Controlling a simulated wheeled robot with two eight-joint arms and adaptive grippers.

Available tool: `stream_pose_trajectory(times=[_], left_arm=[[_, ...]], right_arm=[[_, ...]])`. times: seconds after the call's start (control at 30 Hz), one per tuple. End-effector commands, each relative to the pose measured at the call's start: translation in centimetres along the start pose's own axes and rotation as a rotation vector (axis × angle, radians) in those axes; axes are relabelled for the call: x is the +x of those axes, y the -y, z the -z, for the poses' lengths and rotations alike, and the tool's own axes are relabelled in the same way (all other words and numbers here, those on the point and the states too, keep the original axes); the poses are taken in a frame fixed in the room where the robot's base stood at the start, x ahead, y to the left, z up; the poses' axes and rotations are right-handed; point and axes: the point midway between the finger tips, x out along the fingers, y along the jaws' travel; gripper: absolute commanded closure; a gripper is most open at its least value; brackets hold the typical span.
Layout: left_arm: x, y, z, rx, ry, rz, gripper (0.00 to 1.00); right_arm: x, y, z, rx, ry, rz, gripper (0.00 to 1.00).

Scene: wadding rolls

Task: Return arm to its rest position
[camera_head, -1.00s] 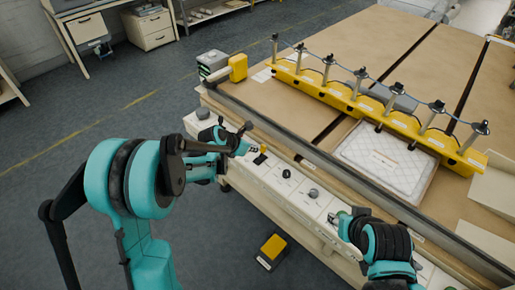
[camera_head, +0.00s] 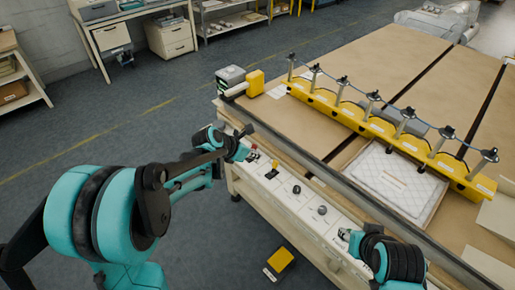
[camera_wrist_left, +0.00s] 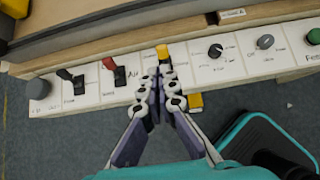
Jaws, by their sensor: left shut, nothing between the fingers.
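My left gripper (camera_head: 243,144) is at the near left end of the white control panel (camera_head: 314,212), beside the red switch (camera_head: 253,154). In the left wrist view my left gripper (camera_wrist_left: 160,78) has its two fingers together with nothing between them. Their tips lie just below the yellow switch (camera_wrist_left: 162,53), with the red switch (camera_wrist_left: 110,65) to the left; contact cannot be told. My right gripper (camera_head: 346,236) is low at the right, by the front of the panel. Its fingers are too small and partly hidden to read.
The worktable (camera_head: 420,60) carries a yellow clamp bar (camera_head: 370,125) and a white quilted pad (camera_head: 395,180). A yellow pedal (camera_head: 281,259) sits on the floor. A desk (camera_head: 125,15) and drawers (camera_head: 170,38) stand at the back left. The floor at left is clear.

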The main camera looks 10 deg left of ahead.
Motion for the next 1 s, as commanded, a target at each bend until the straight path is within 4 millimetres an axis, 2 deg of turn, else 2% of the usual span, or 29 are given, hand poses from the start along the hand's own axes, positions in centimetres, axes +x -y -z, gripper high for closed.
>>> stream_pose_trajectory(times=[0.23, 0.37, 0.57, 0.7, 0.9, 1.0], left_arm=[[-0.3, 0.2, 0.0, 0.026, -0.004, -0.003, 1.0], [-2.5, 1.4, 0.3, 0.222, -0.031, -0.023, 1.0], [-8.8, 5.1, 2.7, 0.88, -0.144, -0.055, 1.0], [-12.9, 7.6, 5.6, 1.391, -0.25, -0.041, 1.0], [-17.2, 10.4, 10.4, 2.069, -0.411, 0.044, 1.0], [-18.4, 11.2, 12.4, 2.321, -0.475, 0.101, 1.0]], right_arm=[[0.0, 0.0, 0.0, 0.0, 0.0, 0.0, 0.6], [0.0, 0.0, 0.0, 0.0, 0.0, 0.0, 0.6], [0.0, 0.0, 0.0, 0.0, 0.0, 0.0, 0.6], [0.0, 0.0, 0.0, 0.0, 0.0, 0.0, 0.6], [0.0, 0.0, 0.0, 0.0, 0.0, 0.0, 0.6], [0.0, 0.0, 0.0, 0.0, 0.0, 0.0, 0.6]])
